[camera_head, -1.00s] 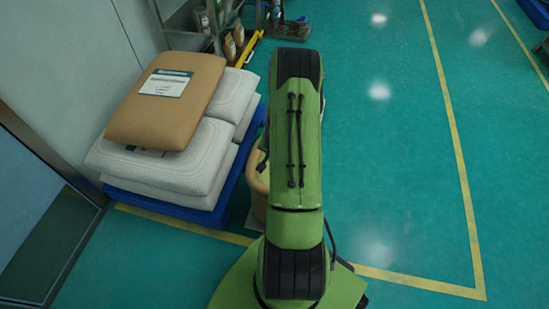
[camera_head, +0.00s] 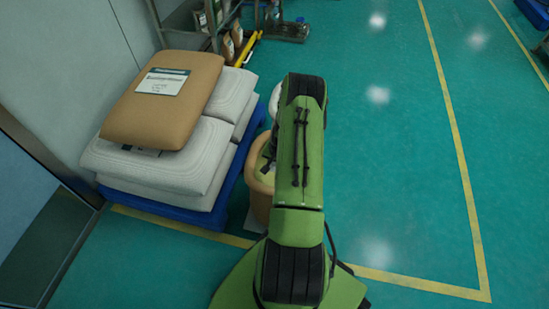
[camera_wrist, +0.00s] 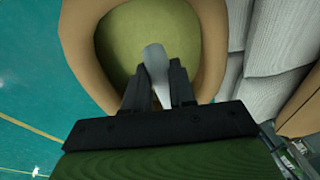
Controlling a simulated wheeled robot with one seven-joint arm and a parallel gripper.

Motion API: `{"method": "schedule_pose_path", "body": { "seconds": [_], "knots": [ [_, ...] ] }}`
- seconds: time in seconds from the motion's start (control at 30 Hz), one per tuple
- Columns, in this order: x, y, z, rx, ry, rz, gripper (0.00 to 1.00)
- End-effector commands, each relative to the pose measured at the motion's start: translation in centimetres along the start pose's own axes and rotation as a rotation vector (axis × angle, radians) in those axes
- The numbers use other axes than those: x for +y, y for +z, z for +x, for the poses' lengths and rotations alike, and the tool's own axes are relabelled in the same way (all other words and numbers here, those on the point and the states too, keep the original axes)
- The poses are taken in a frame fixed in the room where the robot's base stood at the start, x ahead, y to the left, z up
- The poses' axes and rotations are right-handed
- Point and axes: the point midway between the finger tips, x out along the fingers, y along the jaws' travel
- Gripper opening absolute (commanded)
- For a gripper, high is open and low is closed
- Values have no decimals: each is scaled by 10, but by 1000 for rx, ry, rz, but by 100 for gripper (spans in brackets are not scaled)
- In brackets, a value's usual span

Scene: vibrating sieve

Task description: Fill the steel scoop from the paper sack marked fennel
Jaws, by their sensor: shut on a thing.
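An open tan paper sack with a rolled rim (camera_wrist: 85,50) fills the upper middle of the wrist view, with yellow-green contents (camera_wrist: 120,40) inside. It also shows beside my arm in the head view (camera_head: 259,203), partly hidden by it. No fennel mark can be read on it. My gripper (camera_wrist: 157,72) is over the sack's mouth, shut on a pale grey metal piece, seemingly the steel scoop (camera_wrist: 155,55). The piece stands out against the contents. I cannot tell whether it touches them or whether its bowl holds any.
Left of the open sack, a blue pallet (camera_head: 165,209) bears white sacks (camera_head: 185,175) and a closed brown sack (camera_head: 150,120) with a label. A metal rack (camera_head: 225,25) stands behind. The green floor (camera_head: 410,160) on the right is clear.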

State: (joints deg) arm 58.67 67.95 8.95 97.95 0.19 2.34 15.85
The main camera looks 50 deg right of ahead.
Motion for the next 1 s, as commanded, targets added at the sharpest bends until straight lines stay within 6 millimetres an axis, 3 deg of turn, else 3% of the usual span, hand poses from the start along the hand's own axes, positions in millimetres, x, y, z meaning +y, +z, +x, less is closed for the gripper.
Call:
{"method": "schedule_pose_path", "body": {
  "seconds": [0.5, 1.0],
  "knots": [
    [11, 9, 54, 2, 0, 0, 0],
    [12, 9, 60, 3, 0, 0, 0]
  ]
}}
